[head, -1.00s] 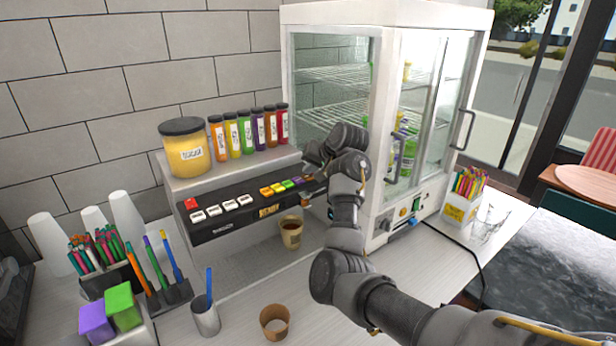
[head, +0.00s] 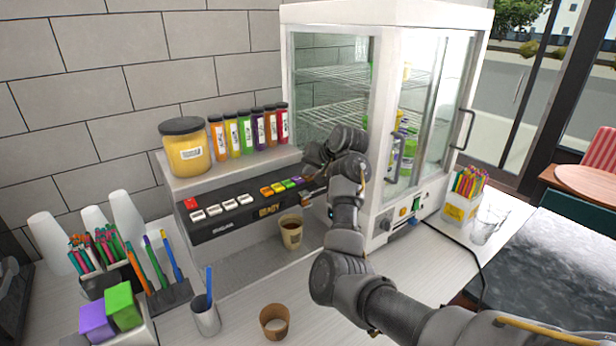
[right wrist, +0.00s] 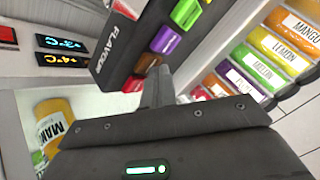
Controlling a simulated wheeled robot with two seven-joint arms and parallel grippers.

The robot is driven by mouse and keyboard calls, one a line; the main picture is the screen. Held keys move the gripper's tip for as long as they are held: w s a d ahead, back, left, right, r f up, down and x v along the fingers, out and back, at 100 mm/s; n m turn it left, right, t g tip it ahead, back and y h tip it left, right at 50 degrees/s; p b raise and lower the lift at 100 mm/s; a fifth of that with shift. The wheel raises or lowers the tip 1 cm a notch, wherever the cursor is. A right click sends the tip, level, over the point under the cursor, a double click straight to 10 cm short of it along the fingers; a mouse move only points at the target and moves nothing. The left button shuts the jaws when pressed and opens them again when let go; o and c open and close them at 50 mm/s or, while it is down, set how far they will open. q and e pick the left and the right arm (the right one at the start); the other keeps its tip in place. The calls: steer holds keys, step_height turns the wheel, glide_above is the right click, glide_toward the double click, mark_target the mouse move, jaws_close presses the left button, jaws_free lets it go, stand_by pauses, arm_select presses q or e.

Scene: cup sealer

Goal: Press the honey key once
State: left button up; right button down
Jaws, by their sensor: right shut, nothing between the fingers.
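A black key panel (head: 222,228) runs along the front of the white machine, with a red key, several white keys and a row of coloured keys. In the right wrist view, its coloured row shows a green key (right wrist: 186,13), a purple key (right wrist: 165,38), a brown key (right wrist: 148,64) and a red key (right wrist: 133,83). I cannot read which is honey. My right gripper (right wrist: 158,75) is shut and empty, its fingertips right by the brown key, between the purple and red keys. Contact cannot be told. My left gripper is out of view.
A sugar jar (head: 186,150) and several flavour bottles (head: 247,133) stand on the machine. A filled cup (head: 291,233) stands below the panel. A glass cabinet (head: 400,130) is close to my right arm. An empty cup (head: 274,321) stands in front.

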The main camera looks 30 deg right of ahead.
mark_target(310, 178)
stand_by(0.5)
steer(key=shift+r+p, duration=0.45)
steer(key=shift+r, duration=0.25)
steer(key=shift+r, duration=0.15)
steer(key=shift+r, duration=2.4)
stand_by(1.9)
